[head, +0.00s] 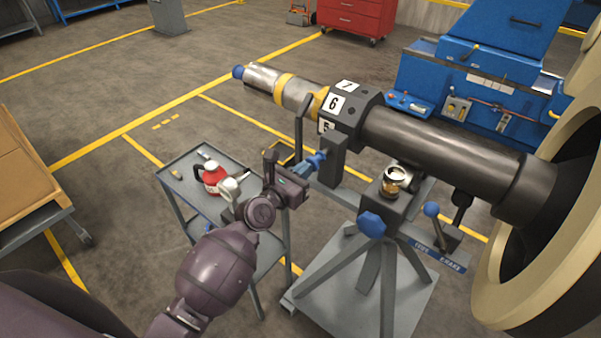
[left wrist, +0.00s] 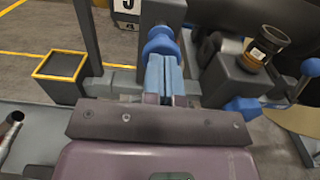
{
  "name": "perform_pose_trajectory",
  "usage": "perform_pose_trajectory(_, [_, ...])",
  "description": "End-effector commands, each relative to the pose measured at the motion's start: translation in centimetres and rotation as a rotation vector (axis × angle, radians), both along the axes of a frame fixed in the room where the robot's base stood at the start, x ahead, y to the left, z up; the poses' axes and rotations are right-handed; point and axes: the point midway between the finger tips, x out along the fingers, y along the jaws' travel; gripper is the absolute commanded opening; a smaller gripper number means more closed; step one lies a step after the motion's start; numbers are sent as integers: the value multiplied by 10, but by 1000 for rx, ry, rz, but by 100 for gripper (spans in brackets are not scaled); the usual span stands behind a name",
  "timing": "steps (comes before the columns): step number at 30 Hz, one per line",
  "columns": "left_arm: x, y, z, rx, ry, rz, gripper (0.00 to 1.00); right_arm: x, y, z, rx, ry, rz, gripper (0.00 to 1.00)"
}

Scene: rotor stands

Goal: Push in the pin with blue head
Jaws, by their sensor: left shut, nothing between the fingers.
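The pin with a blue head (head: 317,160) sits in the dark upright block (head: 332,162) beside the rotor shaft. Its blue head also shows in the left wrist view (left wrist: 161,43), just beyond my fingertips. My left gripper (head: 306,168) is shut and empty, its light-blue fingers pressed together and pointing at the head. It also shows in the left wrist view (left wrist: 165,63). The fingertips are at or very near the head; I cannot tell whether they touch. The pin's shank is hidden. My right gripper is not in view.
The rotor shaft (head: 430,138) lies above the stand. A blue knob (head: 371,225), a blue-ball lever (head: 432,210) and a small jar (head: 395,180) are to the right. A grey cart (head: 180,180) with a red container (head: 211,178) stands left.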

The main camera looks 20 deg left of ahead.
Motion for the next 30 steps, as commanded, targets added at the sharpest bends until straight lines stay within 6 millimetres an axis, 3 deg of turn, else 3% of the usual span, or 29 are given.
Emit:
perform_pose_trajectory(7, [3,-1,0,0,0,0,0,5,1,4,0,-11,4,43])
perform_pose_trajectory(18, [37,-13,0,-2,0,0,0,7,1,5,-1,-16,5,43])
perform_pose_trajectory(30, [39,-15,3,-2,-6,-1,0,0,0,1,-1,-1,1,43])
